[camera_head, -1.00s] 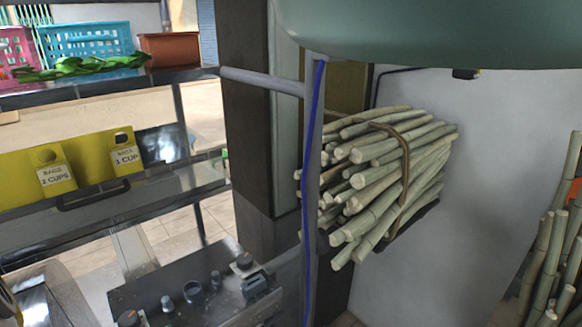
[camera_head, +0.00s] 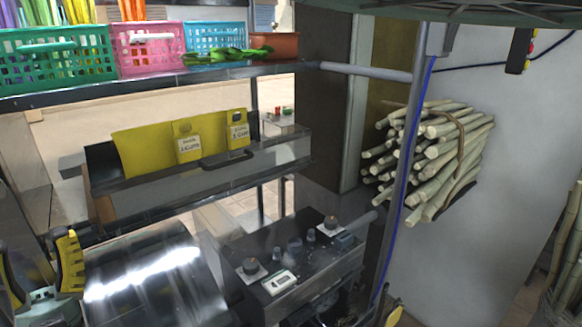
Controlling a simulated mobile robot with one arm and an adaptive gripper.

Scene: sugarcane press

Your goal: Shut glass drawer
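The glass drawer (camera_head: 270,159) is a long dark, glassy box left of centre, below the upper shelf. A black bar handle (camera_head: 228,157) is on its front. Its top is open, and a yellow panel with two labelled tags (camera_head: 150,145) stands inside. The drawer appears to stand out from its frame, but how far I cannot tell. My gripper (camera_head: 38,245) is at the lower left, with yellow and black fingers apart and nothing seen between them. It is left of and below the drawer, apart from the handle.
A shelf (camera_head: 290,68) with coloured baskets (camera_head: 150,48) runs above the drawer. A shiny metal cover (camera_head: 145,280) and a control panel (camera_head: 300,262) lie below. A grey post (camera_head: 405,180) with a blue cable stands right, before bundled sugarcane (camera_head: 435,150).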

